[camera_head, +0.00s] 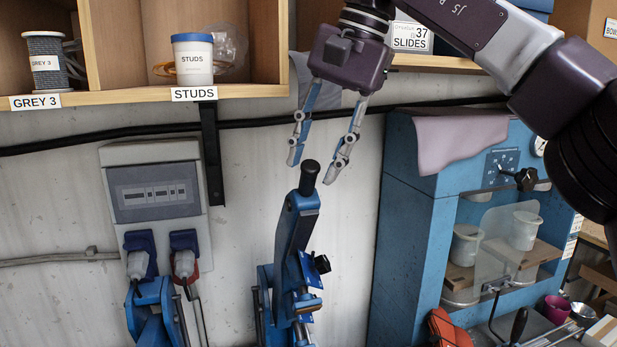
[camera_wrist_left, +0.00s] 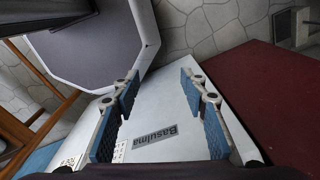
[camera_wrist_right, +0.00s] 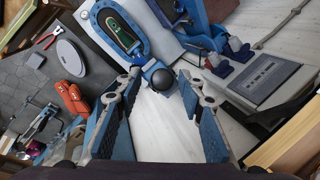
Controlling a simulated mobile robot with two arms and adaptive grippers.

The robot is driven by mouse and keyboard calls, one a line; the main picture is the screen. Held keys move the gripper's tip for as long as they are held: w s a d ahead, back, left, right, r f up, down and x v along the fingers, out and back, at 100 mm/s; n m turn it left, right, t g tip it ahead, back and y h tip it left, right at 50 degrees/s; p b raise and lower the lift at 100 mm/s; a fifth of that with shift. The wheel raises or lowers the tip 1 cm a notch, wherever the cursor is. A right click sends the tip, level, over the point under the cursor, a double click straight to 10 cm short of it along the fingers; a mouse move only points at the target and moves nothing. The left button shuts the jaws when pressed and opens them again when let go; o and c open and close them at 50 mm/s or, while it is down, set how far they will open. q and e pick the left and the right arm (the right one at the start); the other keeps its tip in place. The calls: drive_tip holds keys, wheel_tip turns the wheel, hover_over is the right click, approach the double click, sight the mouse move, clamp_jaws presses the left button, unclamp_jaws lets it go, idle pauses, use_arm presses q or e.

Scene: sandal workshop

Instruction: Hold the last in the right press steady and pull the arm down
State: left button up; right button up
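A blue press lever (camera_head: 297,235) with a black knob (camera_head: 309,178) on top stands upright at the middle of the head view. My right gripper (camera_head: 311,172) is open, pointing down, its fingertips on either side of the knob and slightly above it. In the right wrist view the knob (camera_wrist_right: 159,76) shows between the open fingers. No finger clearly touches it. The head view cuts off the lower press, and I cannot make out the last. My left gripper (camera_wrist_left: 160,85) is open and empty in its wrist view, over a white surface marked "Basulma"; the head view does not show it.
A second blue press (camera_head: 152,318) stands at the lower left below a grey electrical box (camera_head: 152,190). A large blue cabinet (camera_head: 405,250) stands right of the lever. A wooden shelf (camera_head: 130,97) with a studs tub (camera_head: 193,62) runs above.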

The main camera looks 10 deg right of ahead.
drive_tip(key=f, duration=0.1)
drive_tip(key=w, duration=0.1)
drive_tip(key=f, duration=0.1)
drive_tip(key=shift+w+a+f, duration=0.2)
drive_tip(key=shift+a+f, duration=0.1)
drive_tip(key=shift+w+a+f, duration=0.15)
drive_tip(key=shift+a+f, duration=0.05)
drive_tip(key=shift+f, duration=0.4)
drive_tip(key=shift+c, duration=3.1)
clamp_jaws()
use_arm(q)
drive_tip(key=shift+w+d+r, duration=0.1)
drive_tip(key=shift+w+r, duration=0.05)
drive_tip(key=shift+w, duration=0.8)
